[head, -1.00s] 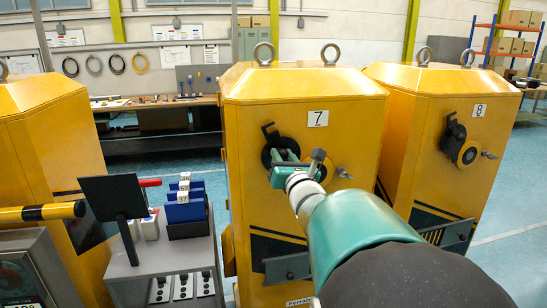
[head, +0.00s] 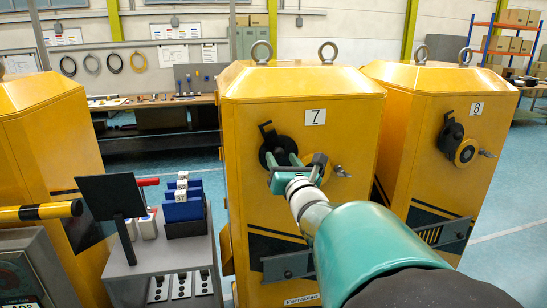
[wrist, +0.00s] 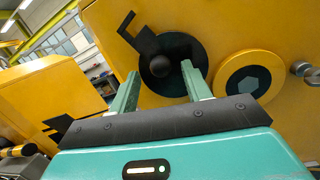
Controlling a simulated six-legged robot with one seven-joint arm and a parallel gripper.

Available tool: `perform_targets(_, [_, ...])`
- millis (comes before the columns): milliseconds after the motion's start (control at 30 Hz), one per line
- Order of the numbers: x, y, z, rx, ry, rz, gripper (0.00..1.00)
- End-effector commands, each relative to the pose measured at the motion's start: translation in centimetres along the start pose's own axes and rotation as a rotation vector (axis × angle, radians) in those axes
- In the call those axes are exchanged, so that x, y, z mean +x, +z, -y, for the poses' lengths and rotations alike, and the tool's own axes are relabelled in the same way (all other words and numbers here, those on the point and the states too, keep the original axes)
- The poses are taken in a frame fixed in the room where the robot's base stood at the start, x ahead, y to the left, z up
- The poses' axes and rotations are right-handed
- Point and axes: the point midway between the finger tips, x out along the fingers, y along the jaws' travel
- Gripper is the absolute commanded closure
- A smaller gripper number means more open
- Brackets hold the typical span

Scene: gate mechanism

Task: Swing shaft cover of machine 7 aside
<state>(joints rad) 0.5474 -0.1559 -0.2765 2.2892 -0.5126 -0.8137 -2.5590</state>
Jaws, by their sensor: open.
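Machine 7 (head: 345,215) is a yellow cabinet with a "7" label. Its shaft cover (head: 278,152) is a black disc with a bent black tab at upper left. In the wrist view the cover (wrist: 190,45) has a round dark knob (wrist: 160,66) at its middle. The yellow ring with a grey hex shaft end (wrist: 248,83) shows uncovered to the disc's right. My gripper (wrist: 160,72) is open, its two teal fingers on either side of the knob in the picture. I cannot tell whether they touch it.
A grey metal latch (wrist: 302,69) sticks out right of the ring. Machine 8 (head: 440,185) stands close on the right. A striped yellow-black bar (head: 38,212) juts in at far left.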

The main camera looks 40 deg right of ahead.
Motion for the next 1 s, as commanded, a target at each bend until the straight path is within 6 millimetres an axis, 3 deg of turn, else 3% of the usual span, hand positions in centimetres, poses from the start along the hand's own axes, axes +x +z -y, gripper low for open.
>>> perform_targets(300, [-6.8, 0.1, 0.1, 0.001, -0.002, 0.002, 0.52])
perform_targets(500, [-10.0, 0.1, 0.1, -0.001, -0.001, 0.002, 0.52])
perform_targets(700, [-11.4, 0.0, 0.1, 0.0, -0.001, -0.001, 0.52])
perform_targets(1000, [-11.5, 0.0, 0.1, 0.0, 0.0, -0.002, 0.52])
